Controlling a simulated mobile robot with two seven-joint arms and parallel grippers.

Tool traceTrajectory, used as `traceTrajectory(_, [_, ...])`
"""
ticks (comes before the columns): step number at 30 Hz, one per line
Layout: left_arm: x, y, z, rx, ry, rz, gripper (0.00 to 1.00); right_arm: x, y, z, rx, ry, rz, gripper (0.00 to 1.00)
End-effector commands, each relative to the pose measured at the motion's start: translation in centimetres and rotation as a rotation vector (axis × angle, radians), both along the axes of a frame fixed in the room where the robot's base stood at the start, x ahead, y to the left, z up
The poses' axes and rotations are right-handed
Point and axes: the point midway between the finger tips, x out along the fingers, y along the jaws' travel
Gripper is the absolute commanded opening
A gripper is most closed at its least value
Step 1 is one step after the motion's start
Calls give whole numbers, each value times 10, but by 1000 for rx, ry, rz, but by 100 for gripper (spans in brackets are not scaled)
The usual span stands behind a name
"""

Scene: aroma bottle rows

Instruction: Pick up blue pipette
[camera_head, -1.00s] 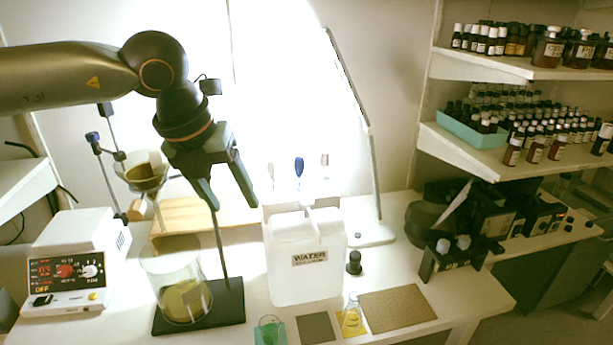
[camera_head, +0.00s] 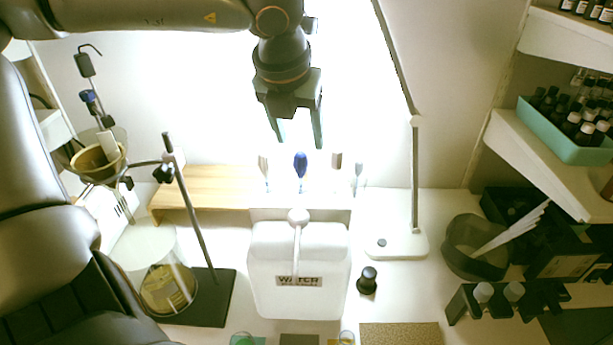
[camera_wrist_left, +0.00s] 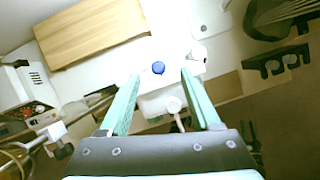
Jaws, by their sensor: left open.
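The blue pipette (camera_head: 300,163) stands upright in a white holder (camera_head: 300,208) behind the water container, its blue bulb on top. My left gripper (camera_head: 300,143) is open and empty, pointing down, with its fingertips just above the bulb in the head view. In the left wrist view the blue bulb (camera_wrist_left: 158,68) shows between the two fingers (camera_wrist_left: 160,75), near the tips, with nothing gripped. The pipette's lower part is hidden in the left wrist view. My right gripper does not show.
Other pipettes with pale bulbs (camera_head: 336,160) stand on both sides of the blue one. The white water container (camera_head: 318,255) is in front.

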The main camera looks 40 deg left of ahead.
Motion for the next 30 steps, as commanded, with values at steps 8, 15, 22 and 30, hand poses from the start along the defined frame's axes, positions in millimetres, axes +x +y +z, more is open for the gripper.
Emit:
traceTrajectory(8, [13, 6, -35, -1, 1, -1, 64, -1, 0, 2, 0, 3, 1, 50])
traceTrajectory(15, [17, 11, -59, -4, 6, 0, 64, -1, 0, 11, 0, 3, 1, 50])
traceTrajectory(22, [25, 16, -84, -2, 2, 1, 64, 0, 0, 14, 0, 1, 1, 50])
traceTrajectory(30, [27, 16, -86, -2, -2, 0, 64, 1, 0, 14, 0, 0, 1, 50])
